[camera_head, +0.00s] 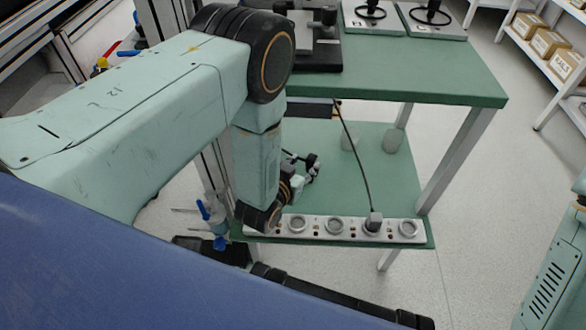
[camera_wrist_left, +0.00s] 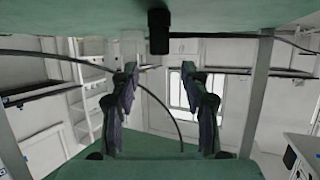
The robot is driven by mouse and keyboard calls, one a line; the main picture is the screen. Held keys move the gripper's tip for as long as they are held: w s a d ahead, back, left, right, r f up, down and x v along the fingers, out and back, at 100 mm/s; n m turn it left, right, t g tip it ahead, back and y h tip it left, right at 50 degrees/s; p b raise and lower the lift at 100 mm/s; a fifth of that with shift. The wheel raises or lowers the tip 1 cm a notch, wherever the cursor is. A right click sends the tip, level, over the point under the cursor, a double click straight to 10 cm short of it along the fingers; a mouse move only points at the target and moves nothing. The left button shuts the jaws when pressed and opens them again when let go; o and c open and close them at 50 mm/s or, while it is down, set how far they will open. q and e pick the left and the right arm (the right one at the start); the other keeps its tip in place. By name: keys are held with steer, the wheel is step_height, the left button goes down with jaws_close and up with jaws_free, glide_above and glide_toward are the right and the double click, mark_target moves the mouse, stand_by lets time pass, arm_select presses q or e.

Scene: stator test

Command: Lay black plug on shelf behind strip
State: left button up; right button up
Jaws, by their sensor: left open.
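A white power strip (camera_head: 350,228) with several round sockets lies along the front edge of the green lower shelf (camera_head: 330,175). A dark plug (camera_head: 374,220) stands upright in a socket near the strip's right end, with a thin black cable rising from it to the table above. My left gripper (camera_head: 313,168) is over the shelf behind the strip, left of the plug and apart from it. In the left wrist view its fingers (camera_wrist_left: 167,85) are spread with nothing held between them; a thin dark cable curves past between them. My right gripper is out of view.
The green tabletop (camera_head: 420,75) overhangs the shelf, with metal legs (camera_head: 455,160) at its side. Two grey cylinders (camera_head: 393,141) (camera_head: 350,138) stand at the back of the shelf. A black block (camera_wrist_left: 158,32) shows top centre in the wrist view.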

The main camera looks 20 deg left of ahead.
arm_select(q)
steer(key=p+v, duration=0.2)
steer(key=v, duration=0.5)
steer(key=shift+w, duration=0.1)
stand_by(1.1)
